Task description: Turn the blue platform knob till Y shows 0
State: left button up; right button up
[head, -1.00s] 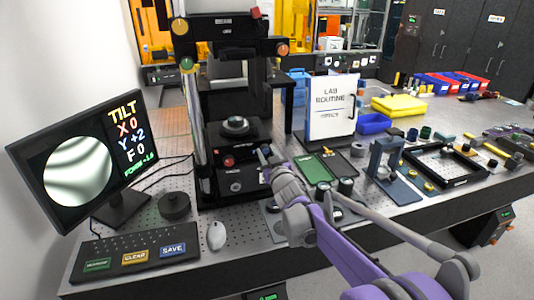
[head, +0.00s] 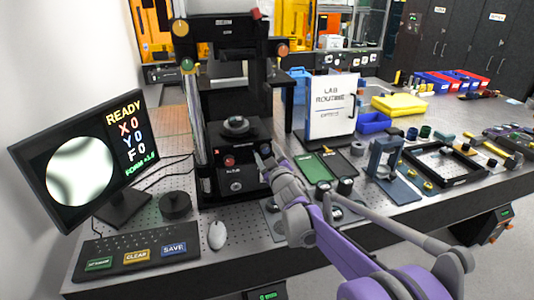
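The monitor (head: 78,160) at the left reads READY, with X 0, Y 0 and F 0, beside a round picture of broad soft fringes. The black interferometer (head: 228,95) stands behind the bench front, with its platform (head: 236,127) and a red knob (head: 229,161) low on its front. My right gripper (head: 264,163) is at the platform's front right, just right of the red knob. The blue knob is not clearly visible; my gripper covers that spot. The fingers are too small to tell whether they are shut on it. My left gripper is out of view.
A keypad (head: 138,247) with CLEAR and SAVE keys, a mouse (head: 217,235) and a dark round puck (head: 175,205) lie at the front left. A LAB ROUTINE board (head: 331,105) stands right of the instrument. Small parts and a blue stand (head: 384,160) crowd the right side.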

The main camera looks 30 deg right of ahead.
jog(key=b+v, duration=0.1)
jog(key=v, duration=0.9)
jog(key=shift+s, duration=0.4)
jog(key=shift+a, duration=0.1)
dwell(1.3)
jog(key=s+a+f+m+g+y, duration=0.1)
jog(key=s+a+f+g, duration=0.3)
jog(key=s, duration=0.5)
jog(key=s+a+f+m+g+y+p, duration=0.1)
jog(key=s+a+f+g, duration=0.3)
jog(key=s+a+f, duration=0.4)
jog(key=s+a+f+m+g+y, duration=0.1)
jog(key=s+a+f+g, duration=0.3)
jog(key=s, duration=0.6)
notch_tip(320, 180, down, 3)
jog(key=shift+s+a+f+m+y, duration=0.15)
jog(key=shift+a+m+y, duration=0.25)
jog(key=shift+a+y, duration=0.45)
